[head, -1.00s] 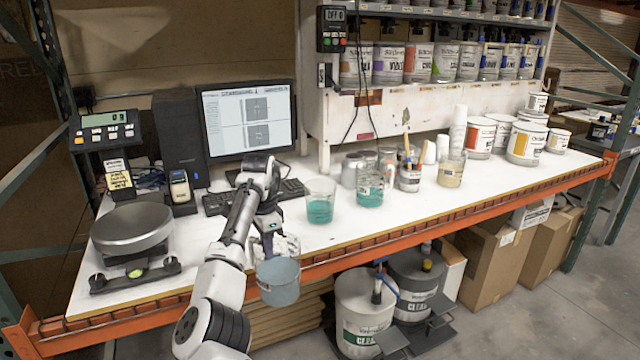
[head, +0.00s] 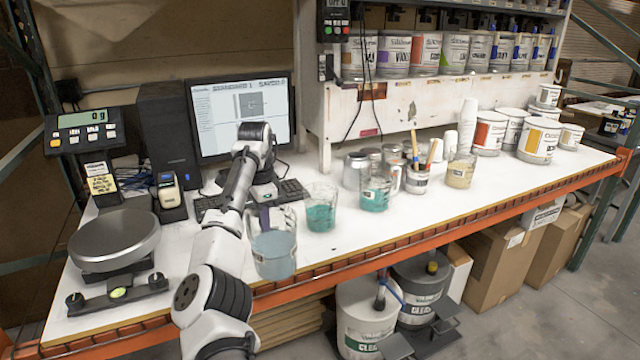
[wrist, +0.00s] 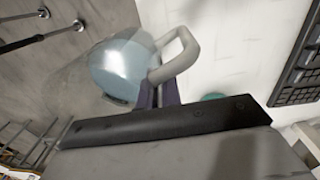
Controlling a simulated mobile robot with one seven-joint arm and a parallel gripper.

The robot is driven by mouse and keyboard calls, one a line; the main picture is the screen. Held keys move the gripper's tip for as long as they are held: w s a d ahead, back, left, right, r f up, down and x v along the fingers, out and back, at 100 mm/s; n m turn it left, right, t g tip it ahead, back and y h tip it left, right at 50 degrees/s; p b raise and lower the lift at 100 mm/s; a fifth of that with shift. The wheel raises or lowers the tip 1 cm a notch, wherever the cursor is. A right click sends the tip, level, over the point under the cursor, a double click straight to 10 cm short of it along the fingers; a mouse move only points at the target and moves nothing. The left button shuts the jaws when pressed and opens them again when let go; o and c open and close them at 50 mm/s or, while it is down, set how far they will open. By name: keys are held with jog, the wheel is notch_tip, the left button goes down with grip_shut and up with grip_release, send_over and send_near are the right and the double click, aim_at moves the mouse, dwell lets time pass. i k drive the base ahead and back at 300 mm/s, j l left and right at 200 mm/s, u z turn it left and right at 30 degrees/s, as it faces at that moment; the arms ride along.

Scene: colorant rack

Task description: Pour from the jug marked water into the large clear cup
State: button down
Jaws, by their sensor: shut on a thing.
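My gripper (head: 264,215) is shut on the handle of a clear jug (head: 274,250) with pale blue liquid, near the table's front edge. The wrist view shows this jug (wrist: 122,68) and its pale handle between the dark fingers (wrist: 160,95). The jug looks roughly upright in the head view; I cannot read a marking on it. A large clear cup (head: 321,208) with teal liquid stands on the table just right of the held jug, apart from it. Another clear vessel (head: 374,194) with teal liquid and a label stands farther right.
A scale (head: 115,240) is at the left, its display reading 0 g. A monitor (head: 240,115) and keyboard (head: 215,207) are behind my arm. Metal cans, a brush pot (head: 417,182), a beige-filled cup (head: 460,172) and paint tins (head: 540,142) stand right. The front middle table (head: 385,228) is clear.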

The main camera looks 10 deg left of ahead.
aim_at(321, 208)
jog(key=i+j, duration=0.15)
jog(key=i, duration=0.4)
jog(key=i+j, duration=0.1)
jog(key=i, duration=0.45)
jog(key=l, duration=0.3)
jog(key=k+l, duration=0.15)
jog(key=l+z, duration=0.05)
jog(key=l, duration=0.05)
